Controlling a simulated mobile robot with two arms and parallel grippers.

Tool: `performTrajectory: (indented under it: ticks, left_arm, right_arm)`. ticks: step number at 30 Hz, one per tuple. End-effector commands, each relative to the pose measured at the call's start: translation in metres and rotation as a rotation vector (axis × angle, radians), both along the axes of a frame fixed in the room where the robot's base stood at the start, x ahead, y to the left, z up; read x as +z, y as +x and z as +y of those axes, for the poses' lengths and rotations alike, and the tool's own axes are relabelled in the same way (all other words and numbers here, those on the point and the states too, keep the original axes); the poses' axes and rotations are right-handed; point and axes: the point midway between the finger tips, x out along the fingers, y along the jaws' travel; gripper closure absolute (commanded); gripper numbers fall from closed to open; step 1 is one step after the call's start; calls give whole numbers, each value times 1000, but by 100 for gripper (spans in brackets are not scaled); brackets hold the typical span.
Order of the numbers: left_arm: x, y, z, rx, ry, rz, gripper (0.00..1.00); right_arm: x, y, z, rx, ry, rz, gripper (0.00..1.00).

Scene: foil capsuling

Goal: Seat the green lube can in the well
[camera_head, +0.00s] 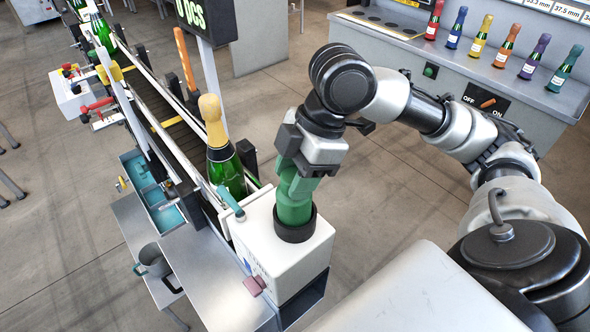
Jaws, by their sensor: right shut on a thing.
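The green lube can (294,207) stands upright on top of a white box-shaped machine, with its lower end inside a black ring, the well (295,232). How deep it sits in the ring is hard to tell. My right gripper (303,165) comes down from above and is shut on the upper part of the can, hiding its top. My left gripper is not in view.
The white machine (300,262) has a pink knob (255,285) in front. A large green bottle (224,165) stands on the conveyor (165,115) close to the left of the can. A grey mug (153,262) stands lower left. Several coloured bottles line the back counter (470,60).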

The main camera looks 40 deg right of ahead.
Motion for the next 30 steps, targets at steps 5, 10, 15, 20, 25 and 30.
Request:
performTrajectory:
  ticks: [5,10,15,20,25,30]
  left_arm:
    - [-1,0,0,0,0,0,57]
    - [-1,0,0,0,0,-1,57]
    - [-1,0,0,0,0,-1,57]
    - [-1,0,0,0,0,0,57]
    - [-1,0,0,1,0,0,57]
    - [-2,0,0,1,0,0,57]
  right_arm:
    - [-2,0,0,0,0,-1,100]
    - [-2,0,0,0,0,-1,100]
    - [-2,0,0,0,1,-1,49]
    - [-2,0,0,0,0,-1,27]
    - [-3,0,0,0,0,-1,27]
    - [2,0,-2,-2,0,-1,27]
